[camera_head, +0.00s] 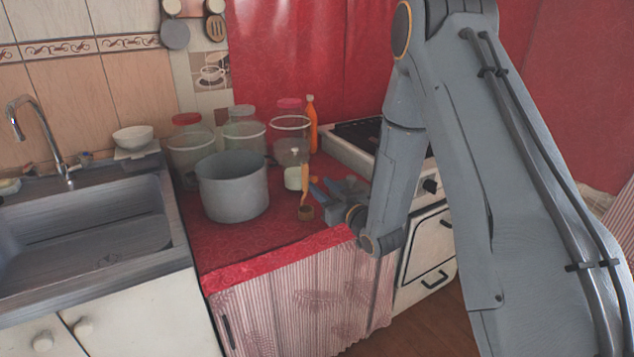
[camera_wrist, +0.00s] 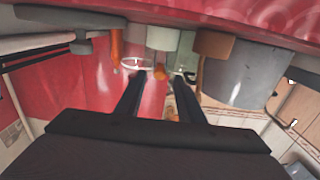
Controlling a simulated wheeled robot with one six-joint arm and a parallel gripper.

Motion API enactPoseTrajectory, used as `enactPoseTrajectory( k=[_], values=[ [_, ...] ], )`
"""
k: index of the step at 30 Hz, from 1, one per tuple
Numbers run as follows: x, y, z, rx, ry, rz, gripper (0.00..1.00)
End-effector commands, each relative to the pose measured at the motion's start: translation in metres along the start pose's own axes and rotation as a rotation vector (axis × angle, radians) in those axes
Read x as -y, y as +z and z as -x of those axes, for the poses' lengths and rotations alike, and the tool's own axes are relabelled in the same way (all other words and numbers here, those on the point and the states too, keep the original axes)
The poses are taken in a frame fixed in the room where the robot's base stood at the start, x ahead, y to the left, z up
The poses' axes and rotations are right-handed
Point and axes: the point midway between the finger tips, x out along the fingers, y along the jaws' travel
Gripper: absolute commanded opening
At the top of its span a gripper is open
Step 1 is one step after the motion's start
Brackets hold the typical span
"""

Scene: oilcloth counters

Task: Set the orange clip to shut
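A clear jar with white contents (camera_head: 292,180) stands on the red counter, and it also shows upside down in the wrist view (camera_wrist: 162,38). The orange clip (camera_wrist: 160,72) shows as a small orange piece by the jar's top in the wrist view. I cannot tell its position there. In the head view an orange strip (camera_head: 303,172) beside the jar may be this clip. My gripper (camera_head: 320,191) is open to the right of the jar. In the wrist view its fingertips (camera_wrist: 157,76) are apart, with the orange piece seen between them; contact is not visible.
A large grey pot (camera_head: 233,190) stands left of the jar. Several lidded jars stand behind, with an orange bottle (camera_head: 312,125). A small brown object (camera_head: 305,212) stands in front. The stove (camera_head: 350,150) is to the right, the sink (camera_head: 95,240) to the left.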

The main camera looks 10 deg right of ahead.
Motion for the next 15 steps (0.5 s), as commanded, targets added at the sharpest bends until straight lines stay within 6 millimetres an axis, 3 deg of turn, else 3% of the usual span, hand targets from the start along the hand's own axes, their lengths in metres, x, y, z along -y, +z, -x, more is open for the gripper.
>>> enactPoseTrajectory(
  k=[6, 15],
  values=[
    [0.0, 0.0, -0.026, -0.001, 0.0, 0.001, 0.35],
    [0.0, 0.0, -0.032, 0.001, 0.001, 0.0, 0.35]
  ],
)
